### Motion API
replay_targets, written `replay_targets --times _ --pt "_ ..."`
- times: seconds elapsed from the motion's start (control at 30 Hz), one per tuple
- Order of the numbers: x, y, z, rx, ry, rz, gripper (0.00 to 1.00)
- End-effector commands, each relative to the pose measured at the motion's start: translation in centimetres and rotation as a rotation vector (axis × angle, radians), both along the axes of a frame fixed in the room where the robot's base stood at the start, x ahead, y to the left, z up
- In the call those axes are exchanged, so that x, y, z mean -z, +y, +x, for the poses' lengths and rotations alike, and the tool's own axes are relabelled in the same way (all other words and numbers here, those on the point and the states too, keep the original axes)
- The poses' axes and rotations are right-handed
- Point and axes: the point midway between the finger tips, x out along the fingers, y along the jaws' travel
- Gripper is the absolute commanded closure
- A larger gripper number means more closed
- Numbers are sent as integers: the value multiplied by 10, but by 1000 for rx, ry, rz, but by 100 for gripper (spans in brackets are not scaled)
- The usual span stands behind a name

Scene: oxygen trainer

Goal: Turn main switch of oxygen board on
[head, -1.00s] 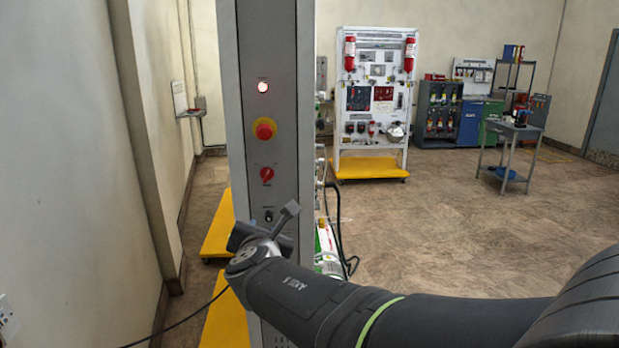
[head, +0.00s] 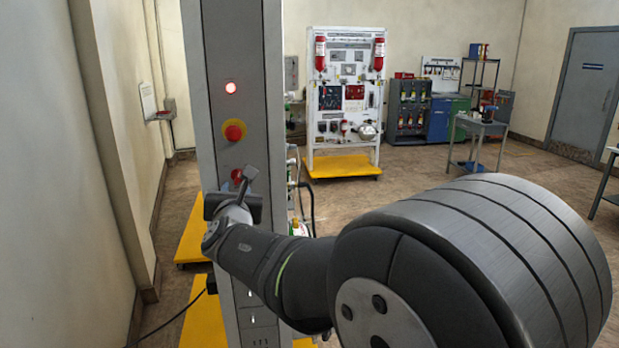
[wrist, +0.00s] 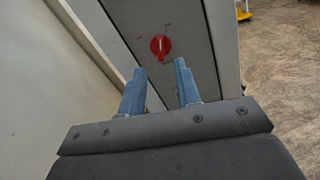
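The oxygen board's grey end panel (head: 225,55) stands upright at the left of the head view. Its red rotary switch (head: 236,175) is partly hidden behind my gripper (head: 247,176). In the wrist view the switch (wrist: 161,47) is a round red knob with a raised grip bar that looks roughly upright. My gripper (wrist: 160,71) is open and empty. Its two blue-grey fingers point at the panel, one to each side below the knob. A gap between fingertips and knob seems to remain; I cannot tell how large.
A lit red lamp (head: 231,87) and a red mushroom button on yellow (head: 234,131) sit above the switch. A wall (head: 105,120) runs close on the left. Yellow base plates (head: 200,310) lie low. Another white board (head: 345,90) stands far back; open floor lies right.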

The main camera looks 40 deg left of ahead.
Motion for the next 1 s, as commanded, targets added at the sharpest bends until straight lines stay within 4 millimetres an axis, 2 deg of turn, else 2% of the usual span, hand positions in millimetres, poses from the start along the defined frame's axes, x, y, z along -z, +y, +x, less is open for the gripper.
replay_targets --times 0.1,0.3,0.5,0.77,0.8,0.93,1.0 --pt "1 17 18 2 0 -2 69" --pt "0 37 38 2 0 0 69" --pt "0 46 46 1 1 -1 69" --pt "0 47 47 0 1 -1 69" --pt "0 47 47 0 1 -1 71" --pt "0 47 47 1 1 -1 97" --pt "0 46 47 1 1 -1 100"
